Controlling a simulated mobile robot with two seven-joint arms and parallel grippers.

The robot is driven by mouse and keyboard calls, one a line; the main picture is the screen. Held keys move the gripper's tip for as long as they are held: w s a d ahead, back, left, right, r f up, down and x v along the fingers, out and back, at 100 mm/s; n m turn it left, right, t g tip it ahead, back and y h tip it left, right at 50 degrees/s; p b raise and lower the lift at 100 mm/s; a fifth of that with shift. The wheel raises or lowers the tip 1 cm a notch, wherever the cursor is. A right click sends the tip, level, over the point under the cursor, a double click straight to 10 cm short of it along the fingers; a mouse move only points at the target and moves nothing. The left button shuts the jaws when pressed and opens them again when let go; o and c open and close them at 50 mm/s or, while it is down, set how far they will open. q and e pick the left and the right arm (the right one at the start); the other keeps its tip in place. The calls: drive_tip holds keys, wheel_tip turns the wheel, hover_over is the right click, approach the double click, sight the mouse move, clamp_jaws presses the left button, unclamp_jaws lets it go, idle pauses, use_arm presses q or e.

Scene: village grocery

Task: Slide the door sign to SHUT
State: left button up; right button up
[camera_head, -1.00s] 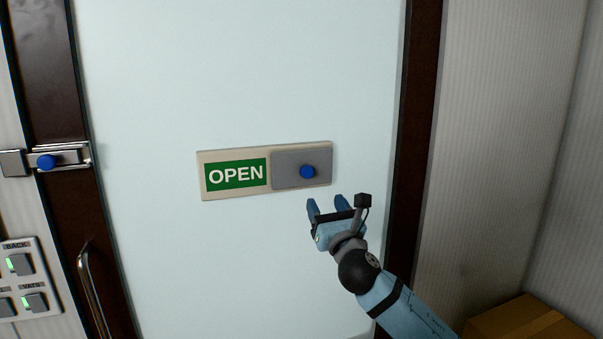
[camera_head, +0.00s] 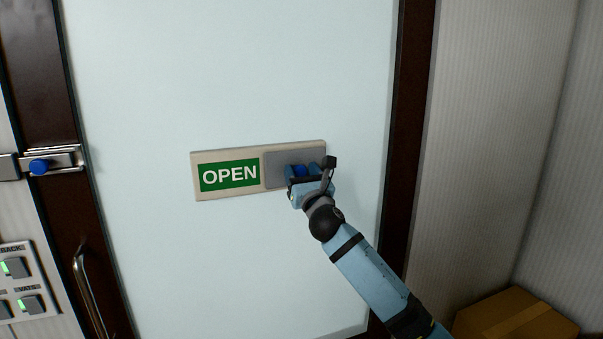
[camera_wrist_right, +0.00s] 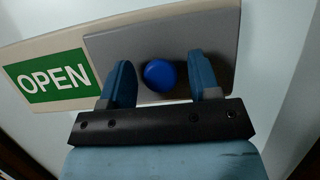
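The door sign (camera_head: 227,192) is a cream plate on the pale door, with a green OPEN panel (camera_head: 229,175) showing at its left. A grey sliding cover (camera_head: 283,162) sits over its right part, with a round blue knob (camera_head: 300,171) on it. My right gripper (camera_head: 304,170) is at the knob. In the right wrist view the fingers stand open on both sides of the blue knob (camera_wrist_right: 160,75), with a gap on each side. The left gripper is not in view.
A bolt latch with a blue knob (camera_head: 39,167) is on the door frame at left. Below are a door handle (camera_head: 88,290) and a switch panel (camera_head: 26,285). A cardboard box (camera_head: 515,318) is at the lower right. The door around the sign is clear.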

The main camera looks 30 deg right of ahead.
clamp_jaws()
drive_tip(key=shift+w+a, duration=0.1)
drive_tip(key=shift+a, duration=0.35)
drive_tip(key=w+a, duration=0.1)
drive_tip(key=a, duration=0.4)
drive_tip(key=w+a+p, duration=0.1)
drive_tip(key=a, duration=0.4)
drive_tip(key=w+a, duration=0.1)
drive_tip(key=a, duration=0.3)
drive_tip(key=shift+w+a+p, duration=0.25)
drive_tip(key=shift+a+p, duration=0.1)
drive_tip(key=shift+a, duration=0.05)
drive_tip(key=shift+w+a, duration=0.1)
drive_tip(key=shift+a, duration=0.15)
unclamp_jaws()
drive_tip(key=shift+a, duration=0.15)
drive_tip(key=shift+o, duration=0.4)
drive_tip(key=shift+a, duration=0.15)
